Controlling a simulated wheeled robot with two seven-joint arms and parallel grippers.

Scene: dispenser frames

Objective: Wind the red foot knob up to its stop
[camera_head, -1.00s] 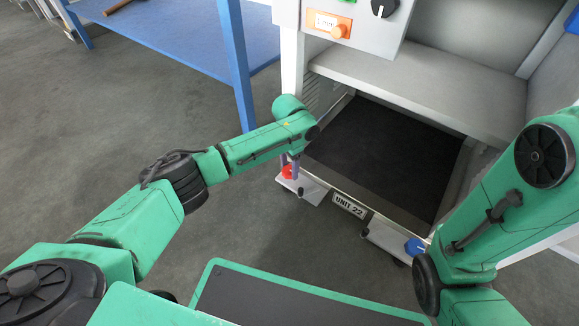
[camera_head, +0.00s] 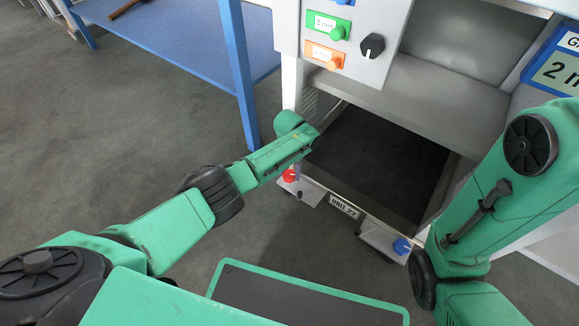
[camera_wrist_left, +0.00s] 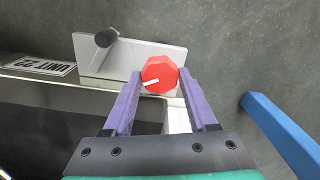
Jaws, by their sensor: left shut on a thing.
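The red foot knob (camera_head: 289,175) is at the left front foot of the cabinet, low near the floor. In the left wrist view the red knob (camera_wrist_left: 159,76) is faceted, with a white mark pointing to the left and slightly down. My left gripper (camera_wrist_left: 160,80) has its purple fingers on both sides of the knob and is shut on it. In the head view the left gripper (camera_head: 297,170) is mostly hidden by its own wrist. My right arm shows at the right, but its gripper is out of view.
A blue knob (camera_head: 401,246) sits on the right front foot plate. The UNIT 22 label (camera_head: 344,207) is between the feet. Above is a control panel with a black dial (camera_head: 372,46). A blue table (camera_head: 170,45) stands at the left, its leg near my left arm.

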